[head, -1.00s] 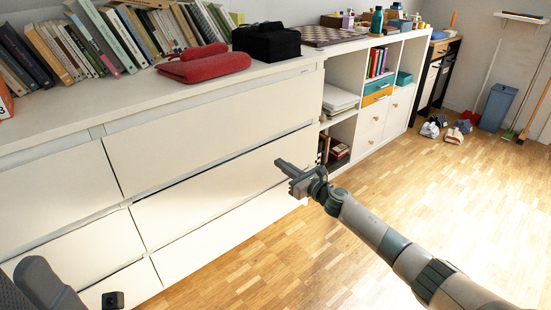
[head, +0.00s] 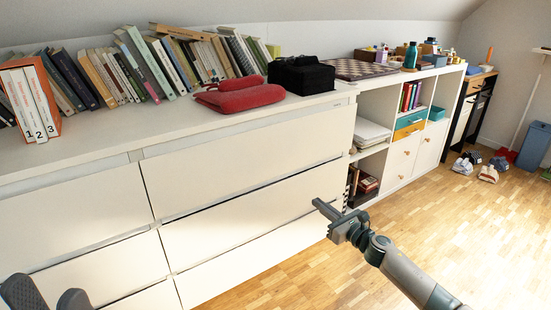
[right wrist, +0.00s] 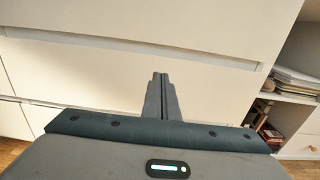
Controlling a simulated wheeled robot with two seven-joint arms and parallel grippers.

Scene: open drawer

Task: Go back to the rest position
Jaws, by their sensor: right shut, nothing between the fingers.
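My right gripper (head: 318,204) is in front of the white chest of drawers (head: 245,175), at its right end, and apart from it. Its fingers are together and empty; the right wrist view shows them (right wrist: 161,85) side by side in front of a pale drawer front (right wrist: 150,80). My left gripper (head: 46,294) shows at the bottom left of the head view, cut off by the edge. Its two dark fingers stand apart with nothing seen between them. The drawer fronts look closed.
Books (head: 140,65), a red folded cloth (head: 240,97) and a black box (head: 301,76) sit on the chest top. An open shelf unit (head: 376,105) stands to the right. Shoes (head: 487,174) lie on the far floor. The wooden floor (head: 450,235) at right is clear.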

